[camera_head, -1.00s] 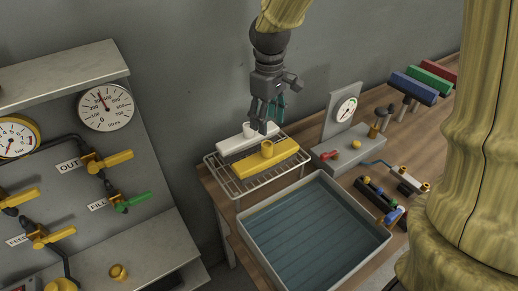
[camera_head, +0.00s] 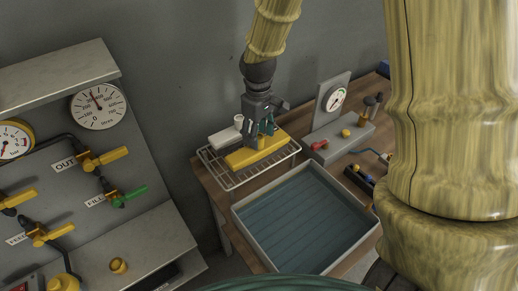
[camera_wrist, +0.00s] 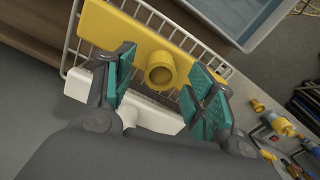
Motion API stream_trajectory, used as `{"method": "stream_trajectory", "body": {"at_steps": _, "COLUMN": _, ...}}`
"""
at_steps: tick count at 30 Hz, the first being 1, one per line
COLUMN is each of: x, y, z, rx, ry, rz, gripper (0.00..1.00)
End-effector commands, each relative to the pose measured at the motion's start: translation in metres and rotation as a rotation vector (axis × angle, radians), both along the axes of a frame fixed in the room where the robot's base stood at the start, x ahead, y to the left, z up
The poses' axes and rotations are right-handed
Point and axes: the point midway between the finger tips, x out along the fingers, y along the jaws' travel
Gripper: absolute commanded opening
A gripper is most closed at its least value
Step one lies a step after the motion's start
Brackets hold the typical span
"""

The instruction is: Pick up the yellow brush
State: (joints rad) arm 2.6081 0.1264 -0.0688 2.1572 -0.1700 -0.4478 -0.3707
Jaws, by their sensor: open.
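The yellow brush (camera_head: 244,157) lies on a wire rack, a flat block with a round upright handle stub. In the wrist view the yellow brush (camera_wrist: 126,38) shows its round hollow stub (camera_wrist: 160,72) between my open fingers. My gripper (camera_head: 262,136) points down just over the brush in the head view and hides its stub there. In the wrist view my gripper (camera_wrist: 162,85) has its teal-padded fingers spread on both sides of the stub, not closed on it.
A white brush (camera_head: 222,138) lies behind the yellow one on the same wire rack (camera_head: 236,184). A water-filled tub (camera_head: 243,223) stands in front. A gauge unit (camera_head: 333,125) with a red and a yellow knob is to the right. A panel with valves (camera_head: 84,150) stands left.

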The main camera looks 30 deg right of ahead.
Motion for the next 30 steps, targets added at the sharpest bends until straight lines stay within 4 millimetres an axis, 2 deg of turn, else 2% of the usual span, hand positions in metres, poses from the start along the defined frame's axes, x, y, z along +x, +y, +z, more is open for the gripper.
{"method": "stream_trajectory", "body": {"at_steps": 7, "x": -0.001, "y": 0.0, "z": -0.019, "rx": 0.0, "ry": 0.001, "rz": 0.0, "gripper": 0.55}}
{"method": "stream_trajectory", "body": {"at_steps": 17, "x": 0.0, "y": 0.0, "z": -0.024, "rx": 0.0, "ry": 0.0, "rz": 0.0, "gripper": 0.55}}
{"method": "stream_trajectory", "body": {"at_steps": 18, "x": 0.0, "y": 0.0, "z": -0.024, "rx": 0.0, "ry": 0.0, "rz": 0.0, "gripper": 0.53}}
{"method": "stream_trajectory", "body": {"at_steps": 20, "x": 0.0, "y": 0.0, "z": -0.024, "rx": 0.0, "ry": 0.0, "rz": 0.0, "gripper": 0.42}}
{"method": "stream_trajectory", "body": {"at_steps": 27, "x": 0.0, "y": 0.0, "z": -0.024, "rx": 0.0, "ry": 0.0, "rz": 0.0, "gripper": 0.0}}
{"method": "stream_trajectory", "body": {"at_steps": 30, "x": 0.0, "y": 0.0, "z": -0.024, "rx": 0.0, "ry": 0.0, "rz": 0.0, "gripper": 0.0}}
